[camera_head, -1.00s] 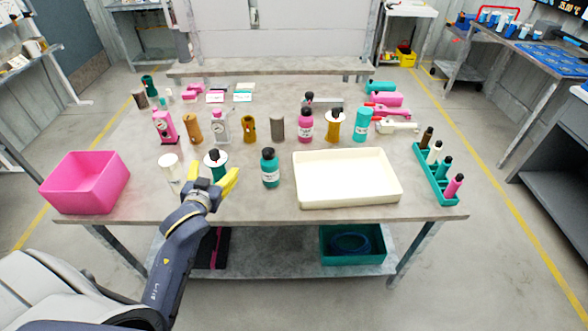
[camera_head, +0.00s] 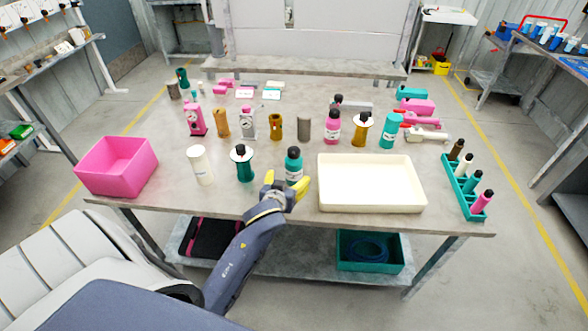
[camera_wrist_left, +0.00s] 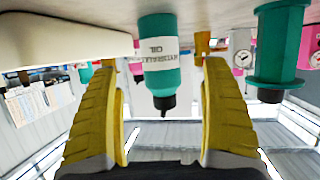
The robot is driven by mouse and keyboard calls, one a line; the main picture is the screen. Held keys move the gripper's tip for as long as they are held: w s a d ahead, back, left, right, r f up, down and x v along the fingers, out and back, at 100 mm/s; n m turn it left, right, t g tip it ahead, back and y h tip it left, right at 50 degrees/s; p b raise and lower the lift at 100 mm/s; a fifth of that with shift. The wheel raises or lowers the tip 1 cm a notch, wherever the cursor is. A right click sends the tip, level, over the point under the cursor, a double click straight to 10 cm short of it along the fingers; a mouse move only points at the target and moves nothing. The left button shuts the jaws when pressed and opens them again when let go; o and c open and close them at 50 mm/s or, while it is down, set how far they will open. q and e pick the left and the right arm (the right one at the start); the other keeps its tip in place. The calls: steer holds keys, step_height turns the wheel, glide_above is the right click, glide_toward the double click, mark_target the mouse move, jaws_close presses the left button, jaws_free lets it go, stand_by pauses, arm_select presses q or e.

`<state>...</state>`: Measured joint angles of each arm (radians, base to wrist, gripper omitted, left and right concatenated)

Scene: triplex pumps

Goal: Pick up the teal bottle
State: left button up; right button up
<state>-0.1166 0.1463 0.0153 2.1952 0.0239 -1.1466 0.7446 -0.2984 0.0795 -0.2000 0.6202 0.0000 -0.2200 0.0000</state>
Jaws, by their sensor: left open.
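The teal bottle (camera_head: 293,168) stands upright near the front of the table, left of the cream tray, with a dark cap and a white label. In the left wrist view the bottle (camera_wrist_left: 161,75) appears upside down, its label reading "hydraulic oil". My left gripper (camera_head: 286,188) is open just in front of the bottle, yellow fingers pointing at it. In the wrist view the bottle shows between the two spread fingers, with gaps at both sides. The gripper hides the bottle's lower part in the head view. My right gripper is not in view.
A cream tray (camera_head: 372,205) lies close to the right. Several bottles and parts stand behind. A teal rack (camera_head: 462,193) is at the right.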

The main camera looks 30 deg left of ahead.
mark_target(294, 169)
arm_select(q)
steer(key=shift+x, duration=4.05)
steer(key=shift+w+r, duration=0.1)
steer(key=shift+r, duration=0.05)
steer(key=shift+c, duration=0.3)
steer(key=c, duration=1.5)
